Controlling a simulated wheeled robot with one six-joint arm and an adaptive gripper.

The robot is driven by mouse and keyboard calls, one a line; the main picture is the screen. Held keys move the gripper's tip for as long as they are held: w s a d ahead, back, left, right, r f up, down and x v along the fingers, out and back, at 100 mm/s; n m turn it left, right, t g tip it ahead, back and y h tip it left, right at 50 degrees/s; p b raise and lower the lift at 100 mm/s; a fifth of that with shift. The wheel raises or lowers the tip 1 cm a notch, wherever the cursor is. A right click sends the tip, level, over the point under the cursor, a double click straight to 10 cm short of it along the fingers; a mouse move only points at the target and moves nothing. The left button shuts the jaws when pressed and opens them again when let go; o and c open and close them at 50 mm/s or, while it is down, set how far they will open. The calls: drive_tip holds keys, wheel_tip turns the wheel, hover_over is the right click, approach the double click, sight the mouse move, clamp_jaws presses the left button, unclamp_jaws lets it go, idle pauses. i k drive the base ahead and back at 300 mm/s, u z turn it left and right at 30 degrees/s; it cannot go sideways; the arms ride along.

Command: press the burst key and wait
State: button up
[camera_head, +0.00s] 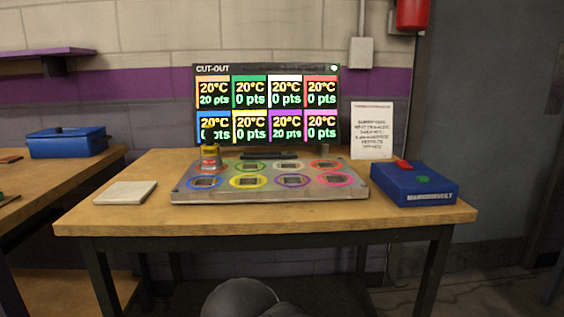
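A blue box (414,187) stands at the right end of the wooden table. It has a red key (403,164) at its back and a green key (423,179) nearer the front; I cannot read which is the burst key. A grey slab (270,193) with several coloured rings lies mid-table. A yellow and red can (209,158) stands at its back left. The screen (267,70) reads CUT-OUT, with 20°C in every tile; orange and purple show 20 pts, the others that I can read show 0 pts. My gripper is not in view.
A white pad (126,193) lies at the table's left. A printed sign (372,130) stands behind the blue box. A second table (50,175) at left carries a blue case (68,142). Bare wood (330,215) runs along the front edge.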

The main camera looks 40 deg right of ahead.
sight(421, 179)
drive_tip(key=z, duration=2.1)
